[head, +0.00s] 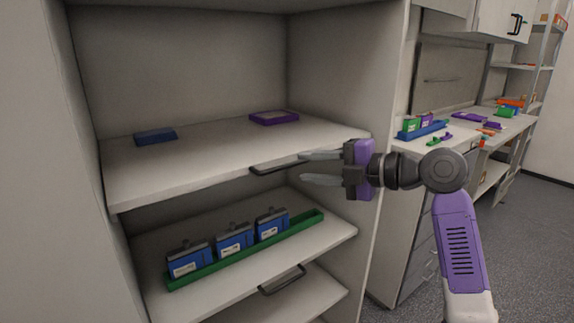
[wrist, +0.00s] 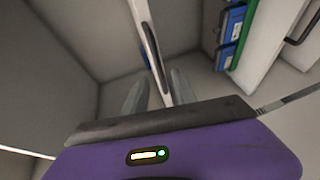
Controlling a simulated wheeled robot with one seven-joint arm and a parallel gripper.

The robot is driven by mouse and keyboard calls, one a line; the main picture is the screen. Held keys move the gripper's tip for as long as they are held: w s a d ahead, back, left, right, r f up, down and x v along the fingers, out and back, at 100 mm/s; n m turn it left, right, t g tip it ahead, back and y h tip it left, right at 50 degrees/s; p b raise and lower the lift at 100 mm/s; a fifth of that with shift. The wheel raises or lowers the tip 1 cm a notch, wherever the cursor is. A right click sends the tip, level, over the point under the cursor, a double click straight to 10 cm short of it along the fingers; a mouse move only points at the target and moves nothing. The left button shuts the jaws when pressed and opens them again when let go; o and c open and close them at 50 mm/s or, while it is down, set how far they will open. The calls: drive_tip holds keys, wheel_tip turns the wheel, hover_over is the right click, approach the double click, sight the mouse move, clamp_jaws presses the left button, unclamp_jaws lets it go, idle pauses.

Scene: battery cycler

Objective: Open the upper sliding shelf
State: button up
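The upper sliding shelf (head: 215,160) is a pale board in the open cabinet, with a dark bar handle (head: 276,168) on its front edge. The handle's right end is partly hidden behind my gripper in the head view. My gripper (head: 318,168) is open, at the right part of that front edge, one finger above the other. In the wrist view, the shelf edge and dark handle (wrist: 154,48) run between the two separated fingers (wrist: 160,92). I cannot tell whether either finger touches the handle.
A blue block (head: 155,137) and a purple tray (head: 274,118) lie on the upper shelf. The shelf below holds a green tray (head: 210,267) with blue battery-like boxes and has its own handle (head: 283,279). The cabinet's right wall stands close to my gripper. A cluttered workbench (head: 460,128) is at right.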

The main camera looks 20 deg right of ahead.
sight(290, 166)
drive_tip(key=shift+p+x, duration=0.4)
drive_tip(key=shift+x, duration=2.65)
clamp_jaws()
